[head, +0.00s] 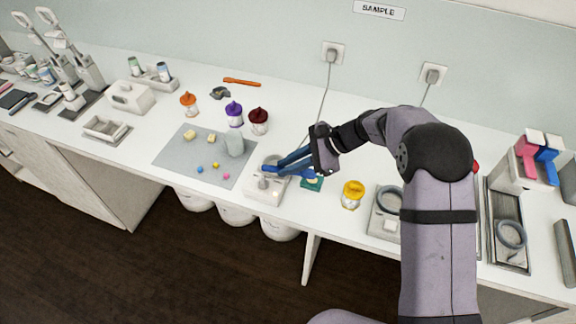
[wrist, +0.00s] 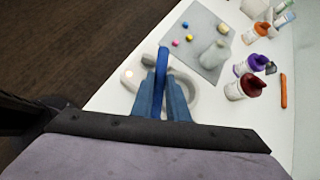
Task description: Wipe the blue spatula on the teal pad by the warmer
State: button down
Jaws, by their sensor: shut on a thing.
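My gripper (head: 283,161) is shut on the blue spatula (head: 298,172), just above the small white warmer (head: 262,190). In the wrist view the spatula (wrist: 163,58) shows as a bright blue strip between the two darker blue fingers of my gripper (wrist: 162,102). The warmer (wrist: 130,76) lies under the fingers there. The teal pad (head: 313,184) lies on the counter just right of the warmer, partly covered by the spatula and my gripper in the head view. I cannot tell whether the spatula touches the warmer or pad.
A grey mat (head: 178,163) with small coloured pieces and a pale bottle (head: 235,145) lies left of the warmer. A yellow-lidded jar (head: 352,194) stands right of the pad. Purple (head: 234,112) and dark red (head: 258,121) capped bottles stand behind. The counter's front edge is close.

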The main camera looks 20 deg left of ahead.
jog(key=shift+r+p, duration=1.45)
jog(key=shift+r, duration=0.75)
